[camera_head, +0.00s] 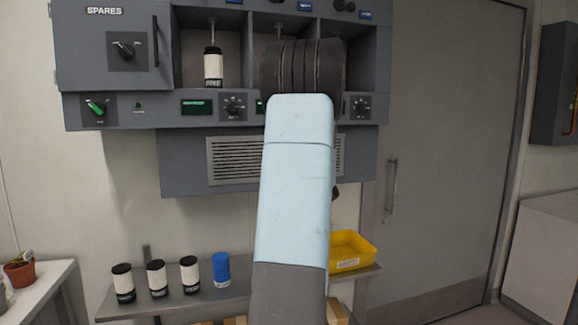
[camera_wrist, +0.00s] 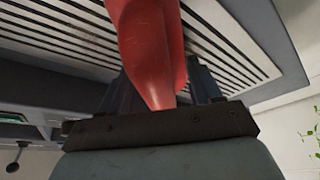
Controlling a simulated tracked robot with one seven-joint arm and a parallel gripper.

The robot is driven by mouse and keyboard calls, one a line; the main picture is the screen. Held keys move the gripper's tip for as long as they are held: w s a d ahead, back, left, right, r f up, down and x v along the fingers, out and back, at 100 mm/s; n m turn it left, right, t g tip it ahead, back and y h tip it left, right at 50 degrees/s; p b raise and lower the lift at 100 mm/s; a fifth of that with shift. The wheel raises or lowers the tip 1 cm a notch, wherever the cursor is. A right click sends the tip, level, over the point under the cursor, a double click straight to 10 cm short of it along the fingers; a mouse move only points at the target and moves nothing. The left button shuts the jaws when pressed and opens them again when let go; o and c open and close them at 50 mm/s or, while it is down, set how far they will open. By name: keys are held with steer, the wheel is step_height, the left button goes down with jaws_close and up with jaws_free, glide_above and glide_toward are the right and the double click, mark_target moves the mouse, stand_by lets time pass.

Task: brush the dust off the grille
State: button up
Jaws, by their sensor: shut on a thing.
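The grille (camera_head: 235,160) is a slatted panel on the lower front of the grey wall unit, partly hidden behind my arm in the head view. Its slats (camera_wrist: 235,45) fill the upper part of the wrist view. My gripper (camera_wrist: 162,88) is shut on a red handle (camera_wrist: 150,45), apparently the brush's, which runs up in front of the grille. The brush's bristles are out of view, so I cannot tell whether they touch the slats. In the head view my arm hides the gripper and the brush.
The wall unit (camera_head: 150,175) carries knobs, displays and open bays, with a white canister (camera_head: 213,68) in one bay. Below, a shelf (camera_head: 225,300) holds several black-and-white canisters (camera_head: 157,279), a blue one (camera_head: 221,269) and a yellow bin (camera_head: 350,252). A closed door (camera_head: 450,150) stands right.

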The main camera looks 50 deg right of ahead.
steer(key=shift+w+a, duration=0.95)
steer(key=shift+a, duration=0.5)
steer(key=shift+w+a, duration=0.95)
steer(key=shift+a, duration=0.5)
steer(key=shift+w+a, duration=0.95)
steer(key=shift+a, duration=0.5)
steer(key=shift+r, duration=1.1)
steer(key=s+d, duration=0.5)
steer(key=d, duration=0.4)
steer(key=s+d, duration=0.5)
steer(key=d, duration=0.4)
steer(key=shift+s, duration=0.25)
steer(key=shift+a, duration=0.1)
steer(key=shift+w+a, duration=0.5)
steer(key=shift+a, duration=0.3)
steer(key=shift+w+a, duration=0.45)
steer(key=shift+a, duration=0.3)
